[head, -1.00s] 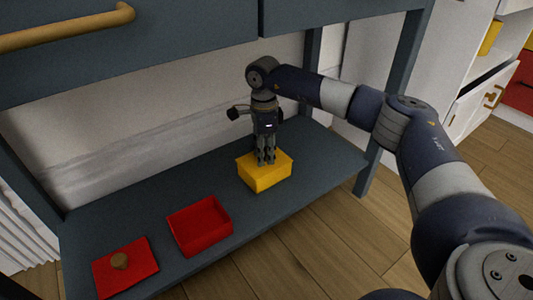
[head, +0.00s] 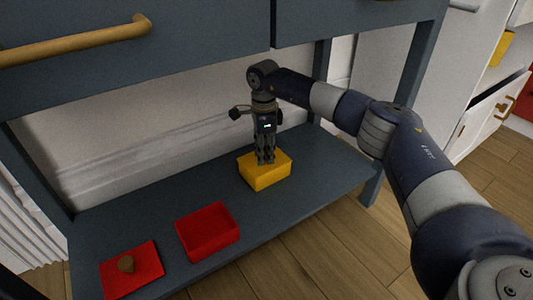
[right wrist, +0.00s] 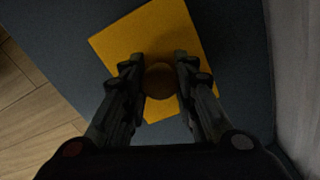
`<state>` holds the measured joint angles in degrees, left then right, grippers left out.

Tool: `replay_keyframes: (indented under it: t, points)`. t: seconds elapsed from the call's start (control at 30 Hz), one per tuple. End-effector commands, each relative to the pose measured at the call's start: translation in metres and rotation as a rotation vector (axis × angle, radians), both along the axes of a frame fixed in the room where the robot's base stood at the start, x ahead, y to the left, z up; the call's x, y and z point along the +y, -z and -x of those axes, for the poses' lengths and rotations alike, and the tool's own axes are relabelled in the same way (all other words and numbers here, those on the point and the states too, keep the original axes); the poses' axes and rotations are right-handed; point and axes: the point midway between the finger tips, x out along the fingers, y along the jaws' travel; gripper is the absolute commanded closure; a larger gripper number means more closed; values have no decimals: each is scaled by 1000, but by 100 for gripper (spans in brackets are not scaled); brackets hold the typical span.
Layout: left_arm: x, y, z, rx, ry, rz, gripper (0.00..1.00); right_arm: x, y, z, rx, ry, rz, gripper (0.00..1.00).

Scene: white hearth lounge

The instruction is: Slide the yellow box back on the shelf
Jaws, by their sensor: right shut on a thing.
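The yellow box (head: 264,176) sits on the grey-blue lower shelf (head: 330,165), toward its right part and apart from the front edge. My right gripper (head: 265,160) points straight down over it. In the right wrist view, its fingers (right wrist: 159,80) are closed around a round brown knob (right wrist: 160,81) on top of the yellow box (right wrist: 135,43). The fingers partly hide the box's top. My left gripper is not in view.
An open red box (head: 208,232) stands left of the yellow box. A red lid (head: 131,271) with a brown knob lies further left. Drawers overhang the shelf, and a white wall (head: 150,150) stands behind. Shelf behind the yellow box is clear.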

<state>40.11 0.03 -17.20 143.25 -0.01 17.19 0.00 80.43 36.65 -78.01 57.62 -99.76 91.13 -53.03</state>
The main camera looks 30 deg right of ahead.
Motion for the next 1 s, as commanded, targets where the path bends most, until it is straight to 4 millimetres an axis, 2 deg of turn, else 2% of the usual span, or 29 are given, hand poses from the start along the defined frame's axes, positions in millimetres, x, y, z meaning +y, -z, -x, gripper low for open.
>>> replay_keyframes:
  t: [0.47, 0.5, 0.6, 0.9, 1.0]
  points:
    - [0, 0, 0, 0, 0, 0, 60, 1, 0, -7, -1, 0, 1, 97]
    - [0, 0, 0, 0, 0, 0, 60, 1, 0, -7, -1, 0, 1, 69]
    - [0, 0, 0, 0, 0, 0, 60, 0, 0, -7, -1, 0, 1, 50]
    - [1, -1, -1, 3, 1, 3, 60, 0, 0, -7, -1, 0, 1, 50]
    - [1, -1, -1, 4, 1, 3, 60, 1, -7, -8, -3, 0, 0, 50]
